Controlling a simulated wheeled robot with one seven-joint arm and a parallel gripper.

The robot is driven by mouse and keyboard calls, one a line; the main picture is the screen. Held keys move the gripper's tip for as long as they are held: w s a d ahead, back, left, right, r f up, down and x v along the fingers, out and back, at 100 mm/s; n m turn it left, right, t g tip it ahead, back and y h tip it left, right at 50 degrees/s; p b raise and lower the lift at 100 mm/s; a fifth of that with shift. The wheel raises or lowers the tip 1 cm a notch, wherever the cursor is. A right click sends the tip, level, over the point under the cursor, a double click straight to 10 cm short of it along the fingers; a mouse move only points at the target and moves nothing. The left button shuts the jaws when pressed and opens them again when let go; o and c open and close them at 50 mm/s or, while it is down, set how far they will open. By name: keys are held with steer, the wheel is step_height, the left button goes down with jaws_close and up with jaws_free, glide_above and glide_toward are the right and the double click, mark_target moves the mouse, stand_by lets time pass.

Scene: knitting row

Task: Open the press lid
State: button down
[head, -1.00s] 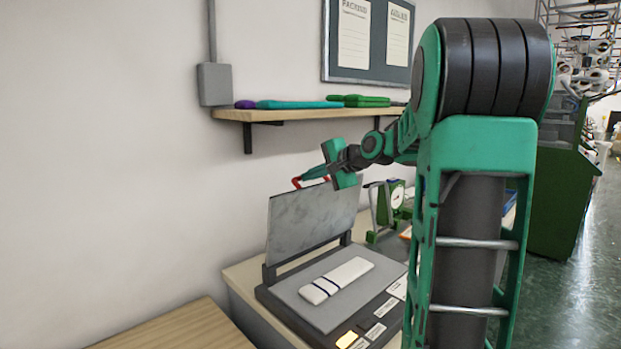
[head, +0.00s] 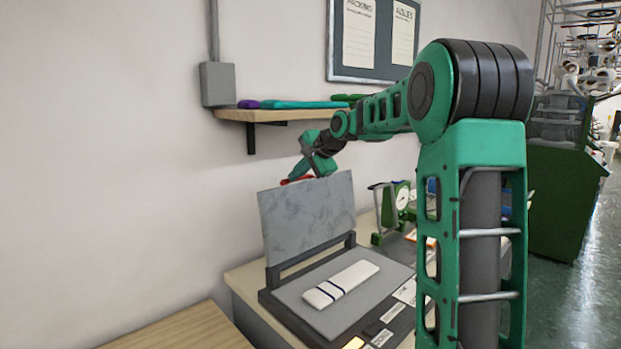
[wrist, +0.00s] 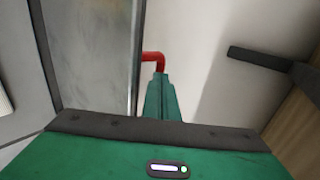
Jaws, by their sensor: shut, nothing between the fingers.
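The press lid (head: 308,222) is a grey plate that stands raised, near upright, on its hinge at the back of the press base (head: 395,318). Its red handle (head: 298,180) shows at the lid's top edge, partly hidden by the lid. My gripper (head: 318,168) is shut and empty at the lid's top edge, beside the handle. In the wrist view the shut fingers (wrist: 159,95) are close to the red handle (wrist: 153,58), on the wall side of the lid (wrist: 92,50). I cannot tell whether they touch.
A folded white piece with dark stripes (head: 341,285) lies on the press bed. A green dial scale (head: 394,208) stands right of the press. A wooden shelf (head: 240,115) with coloured items is on the wall above. A wooden table top (head: 185,328) is at the front left.

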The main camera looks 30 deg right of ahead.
steer(key=shift+w, duration=0.3)
steer(key=shift+a, duration=0.1)
steer(key=shift+r, duration=0.1)
steer(key=w+r+v, duration=0.1)
steer(key=v, duration=1.3)
steer(key=s+a+f+n+g, duration=0.2)
steer(key=s+f+n+g, duration=0.1)
steer(key=s+f, duration=0.7)
steer(key=s+a+f+n+g+h, duration=0.1)
steer(key=s+a+f+n+g, duration=0.1)
steer(key=s+f, duration=0.8)
steer(key=s+a+f+n+g, duration=0.2)
steer(key=s+f, duration=0.8)
steer(key=s, duration=1.1)
steer(key=n+g, duration=0.2)
steer(key=g, duration=0.1)
steer(key=shift+s+a+f+h, duration=0.2)
steer(key=shift+s+a+h, duration=0.1)
steer(key=shift+s+a, duration=0.1)
steer(key=shift+w, duration=0.15)
